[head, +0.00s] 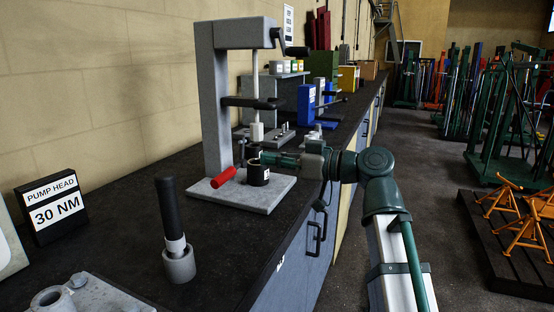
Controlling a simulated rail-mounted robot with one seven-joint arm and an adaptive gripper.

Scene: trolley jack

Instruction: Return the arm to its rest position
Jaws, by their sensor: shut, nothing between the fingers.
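My arm reaches in from the right over the bench, and my gripper (262,159) is at the grey press (212,110). The gripper is shut and holds nothing. It is at the top of a black cylinder (258,176) with a white label, which stands on the press base (225,196). I cannot tell whether the fingers touch the cylinder. A lever with a red grip (224,177) lies tilted just left of the gripper.
A black-handled tool (172,215) stands upright in a grey socket (179,265) at the front. A "PUMP HEAD 30 NM" sign (53,209) stands at left. Blue blocks (308,104) stand farther back. Orange stands (521,212) are at right. The aisle floor (430,170) is clear.

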